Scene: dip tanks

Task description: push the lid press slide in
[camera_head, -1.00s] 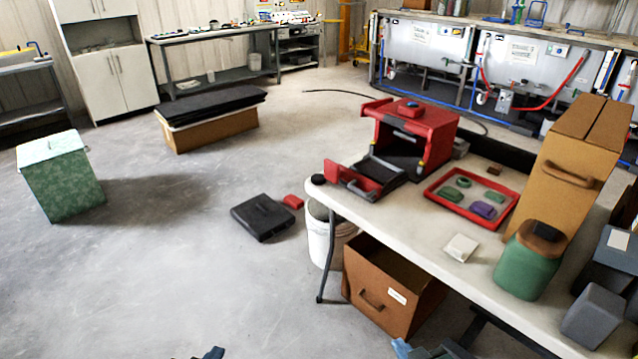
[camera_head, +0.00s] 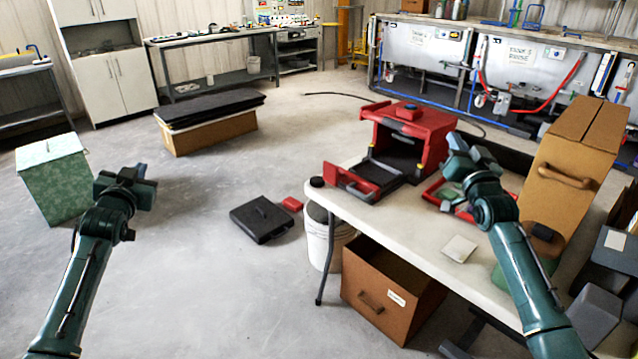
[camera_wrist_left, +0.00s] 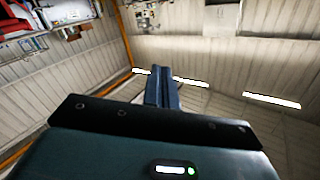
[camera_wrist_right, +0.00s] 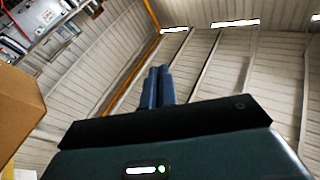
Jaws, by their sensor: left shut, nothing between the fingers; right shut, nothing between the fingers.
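The lid press (camera_head: 413,133) is a red box-like device on the white table, with a dark opening in its front. Its slide (camera_head: 366,179), with a red front plate and dark bed, sticks out toward the lower left. My right gripper (camera_head: 462,150) is raised over the table, to the right of the press and apart from it; its fingers (camera_wrist_right: 157,87) are together and empty. My left gripper (camera_head: 133,172) is raised over the open floor at the left, far from the press; its fingers (camera_wrist_left: 162,88) are together and empty.
A red tray (camera_head: 432,192), partly hidden by my right arm, lies beside the press. A tall cardboard box (camera_head: 575,165) stands at the table's right. A white card (camera_head: 459,248) lies on the table. A white bucket (camera_head: 322,240) and an open brown box (camera_head: 375,300) stand below its edge.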

